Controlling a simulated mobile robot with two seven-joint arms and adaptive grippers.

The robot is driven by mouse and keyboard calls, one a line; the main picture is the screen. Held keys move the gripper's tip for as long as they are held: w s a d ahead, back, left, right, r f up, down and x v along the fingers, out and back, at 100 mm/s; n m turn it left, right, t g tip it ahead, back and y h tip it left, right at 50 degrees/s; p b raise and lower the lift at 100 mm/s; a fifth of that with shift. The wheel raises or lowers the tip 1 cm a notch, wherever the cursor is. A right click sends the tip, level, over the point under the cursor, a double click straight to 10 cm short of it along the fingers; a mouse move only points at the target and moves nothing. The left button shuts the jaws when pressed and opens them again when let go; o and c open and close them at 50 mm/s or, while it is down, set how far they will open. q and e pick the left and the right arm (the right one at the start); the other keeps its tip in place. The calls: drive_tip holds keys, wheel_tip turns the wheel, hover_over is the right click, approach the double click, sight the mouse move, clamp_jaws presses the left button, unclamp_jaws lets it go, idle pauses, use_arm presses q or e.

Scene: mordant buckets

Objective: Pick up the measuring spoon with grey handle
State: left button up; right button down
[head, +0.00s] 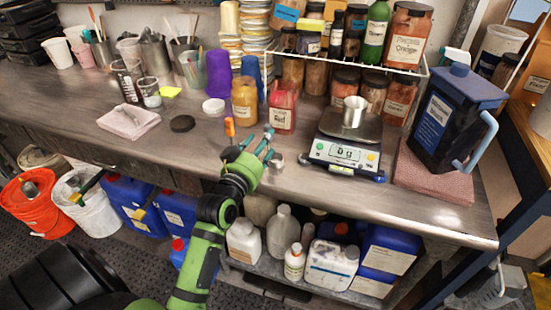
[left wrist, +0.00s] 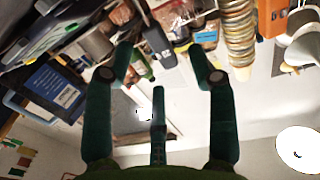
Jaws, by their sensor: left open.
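My left gripper (head: 258,143) is at the front of the metal table, its fingers pointing toward the back. It is open, and nothing shows between the fingers; the left wrist view also shows the gripper (left wrist: 162,65) with its fingers spread. A small round metal piece (head: 276,160) lies on the table just right of the gripper. It may be the bowl of the measuring spoon, but I cannot make out a grey handle. Another slim greyish object (head: 129,116) lies on a folded pink cloth (head: 142,125) at the left. My right gripper is not in view.
A scale (head: 345,150) bearing a metal cup (head: 355,112) stands right of my gripper. A red-powder jar (head: 282,108) and a yellow jar (head: 244,102) stand behind it. The table's front is mostly clear.

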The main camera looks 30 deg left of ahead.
sight(270, 142)
use_arm(q)
drive_tip(key=w, duration=0.2)
drive_tip(key=w+p, duration=0.1)
drive_tip(key=w, duration=0.1)
drive_tip(key=shift+a+r, duration=0.15)
drive_tip(key=shift+a, duration=0.15)
drive_tip(key=shift+w, duration=0.55)
drive_tip(key=c, duration=1.1)
drive_tip(key=shift+o, duration=0.2)
